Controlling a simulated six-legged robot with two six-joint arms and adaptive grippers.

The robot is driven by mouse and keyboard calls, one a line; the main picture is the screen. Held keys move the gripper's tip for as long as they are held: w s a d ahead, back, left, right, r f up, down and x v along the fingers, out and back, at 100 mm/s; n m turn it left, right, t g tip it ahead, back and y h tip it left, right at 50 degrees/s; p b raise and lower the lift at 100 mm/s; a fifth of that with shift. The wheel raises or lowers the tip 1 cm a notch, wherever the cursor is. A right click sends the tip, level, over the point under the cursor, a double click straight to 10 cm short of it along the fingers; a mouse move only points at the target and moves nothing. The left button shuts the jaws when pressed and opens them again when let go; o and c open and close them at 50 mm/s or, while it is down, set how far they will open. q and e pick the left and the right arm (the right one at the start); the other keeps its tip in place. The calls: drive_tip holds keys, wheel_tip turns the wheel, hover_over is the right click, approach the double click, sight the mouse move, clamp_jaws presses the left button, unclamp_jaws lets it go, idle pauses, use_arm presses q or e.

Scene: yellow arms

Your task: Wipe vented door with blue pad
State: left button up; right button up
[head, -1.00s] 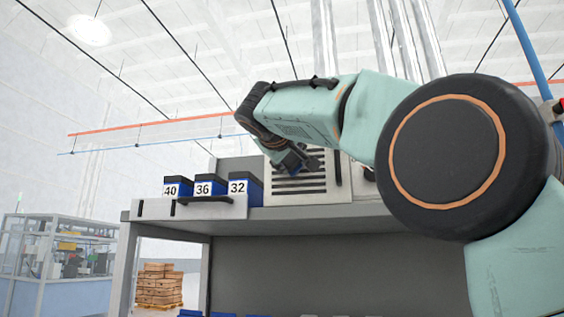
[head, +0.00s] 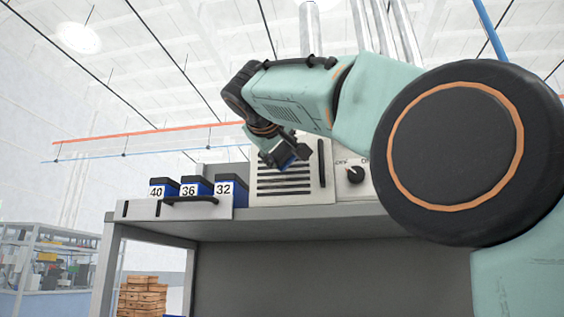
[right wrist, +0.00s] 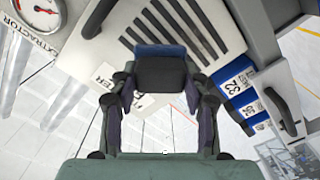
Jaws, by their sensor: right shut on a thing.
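The vented door (head: 316,180) is a light panel with dark horizontal slots and a black vertical handle, standing on the bench; its slots also show in the right wrist view (right wrist: 196,15). My right gripper (head: 283,158) is in front of the door's upper left part and covers some slots. In the right wrist view, its fingers (right wrist: 160,78) are shut on either side of a black-backed pad with a blue face (right wrist: 160,51). The blue face points toward the door. I cannot tell whether pad and door touch. My left gripper is out of view.
Blue bins labelled 40, 36 and 32 (head: 226,190) stand left of the door, behind a low panel with a black handle (head: 190,200). A black knob (head: 355,175) is right of the door. A round gauge (right wrist: 40,12) shows in the right wrist view.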

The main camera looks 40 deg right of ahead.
drive_tip(key=shift+s+a+f+b, duration=0.15)
drive_tip(key=shift+s+a+b, duration=0.2)
drive_tip(key=shift+a+b, duration=0.15)
drive_tip(key=shift+a, duration=0.1)
drive_tip(key=shift+s, duration=0.15)
drive_tip(key=shift+s+a, duration=0.15)
drive_tip(key=shift+b+v, duration=1.05)
drive_tip(key=shift+v, duration=0.1)
drive_tip(key=shift+a, duration=0.15)
